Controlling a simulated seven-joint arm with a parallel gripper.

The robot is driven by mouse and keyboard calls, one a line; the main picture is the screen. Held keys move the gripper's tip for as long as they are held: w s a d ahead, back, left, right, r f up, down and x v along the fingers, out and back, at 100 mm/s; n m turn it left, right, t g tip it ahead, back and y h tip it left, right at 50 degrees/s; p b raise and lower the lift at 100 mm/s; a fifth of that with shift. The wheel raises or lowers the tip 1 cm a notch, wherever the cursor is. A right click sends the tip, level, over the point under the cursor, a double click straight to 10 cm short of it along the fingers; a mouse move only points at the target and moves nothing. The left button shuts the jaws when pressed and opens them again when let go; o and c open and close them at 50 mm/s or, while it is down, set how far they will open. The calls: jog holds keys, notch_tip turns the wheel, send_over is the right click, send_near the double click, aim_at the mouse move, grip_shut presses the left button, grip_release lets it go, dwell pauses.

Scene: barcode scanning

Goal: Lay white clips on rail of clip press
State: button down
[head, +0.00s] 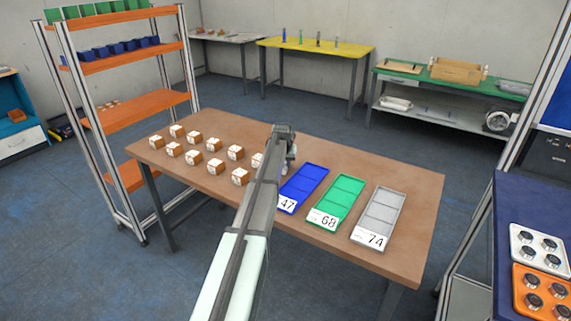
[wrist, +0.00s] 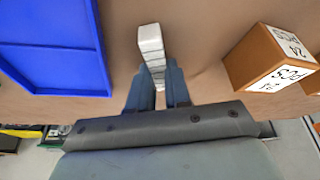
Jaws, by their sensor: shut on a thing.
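My gripper (head: 288,158) hangs over the brown table, just left of the blue tray. In the wrist view my gripper (wrist: 157,75) is shut on a narrow white segmented piece (wrist: 151,42), which sticks out past the fingertips. I cannot tell whether this piece is a white clip or something else. Whether it touches the table is also unclear. In the head view my arm and gripper mostly hide it. I can make out no clip press or rail in either view.
The brown table (head: 400,254) holds several small labelled boxes (head: 215,166) at left. Blue (head: 304,182), green (head: 337,200) and grey (head: 379,213) trays lie at right. In the wrist view the blue tray (wrist: 50,40) is left of the fingers and a labelled box (wrist: 270,60) right.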

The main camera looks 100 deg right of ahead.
jog(key=shift+f, duration=0.1)
jog(key=c, duration=1.1)
grip_release()
jog(key=v, duration=1.1)
jog(key=shift+a+r, duration=0.15)
jog(key=shift+r, duration=0.15)
jog(key=shift+o, duration=0.7)
jog(key=shift+w+a+r, duration=0.1)
jog(key=shift+r, duration=0.2)
